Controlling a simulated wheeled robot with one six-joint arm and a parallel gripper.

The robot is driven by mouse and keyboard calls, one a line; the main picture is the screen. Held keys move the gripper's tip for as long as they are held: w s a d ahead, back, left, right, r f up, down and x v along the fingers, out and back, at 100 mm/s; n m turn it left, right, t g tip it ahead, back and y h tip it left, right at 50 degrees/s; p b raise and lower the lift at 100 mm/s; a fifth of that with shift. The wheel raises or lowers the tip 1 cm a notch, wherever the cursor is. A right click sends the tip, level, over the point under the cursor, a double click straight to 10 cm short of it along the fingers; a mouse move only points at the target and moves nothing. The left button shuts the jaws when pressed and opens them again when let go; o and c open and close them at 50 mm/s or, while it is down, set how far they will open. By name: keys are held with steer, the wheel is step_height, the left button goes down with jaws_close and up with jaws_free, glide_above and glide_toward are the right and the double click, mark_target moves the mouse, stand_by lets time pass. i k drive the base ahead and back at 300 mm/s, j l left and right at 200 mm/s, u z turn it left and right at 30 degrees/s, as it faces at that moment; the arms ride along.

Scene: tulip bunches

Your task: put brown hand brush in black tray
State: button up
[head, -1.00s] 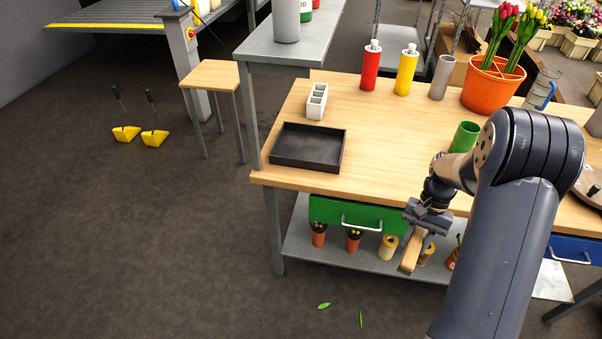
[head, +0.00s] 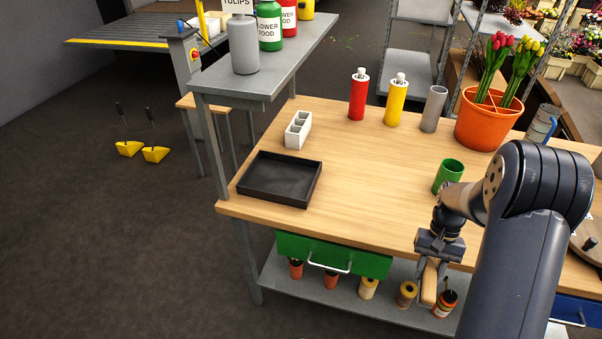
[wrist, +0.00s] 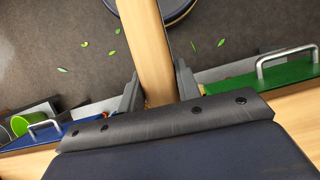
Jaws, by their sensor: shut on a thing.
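The brown hand brush (head: 429,284) is in my gripper (head: 431,262), hanging down in front of the table's front edge in the head view. In the wrist view the brush (wrist: 152,50) is a light wooden bar running up between the two fingers of my gripper (wrist: 158,88), which is shut on it. Its bristles do not show clearly. The black tray (head: 279,180) lies flat and empty at the left end of the wooden table, well to the left of my gripper.
A white divided holder (head: 298,130) stands behind the tray. A green cup (head: 448,177), red bottle (head: 358,95), yellow bottle (head: 395,101) and orange pot (head: 488,120) stand farther right. A raised grey shelf (head: 270,70) overhangs the table's left end. The table middle is clear.

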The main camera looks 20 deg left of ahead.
mark_target(281, 179)
steer(key=i+l+u, duration=0.1)
steer(key=u, duration=0.3)
steer(key=i+l+u, duration=0.1)
steer(key=u, duration=0.35)
steer(key=k+l, duration=0.05)
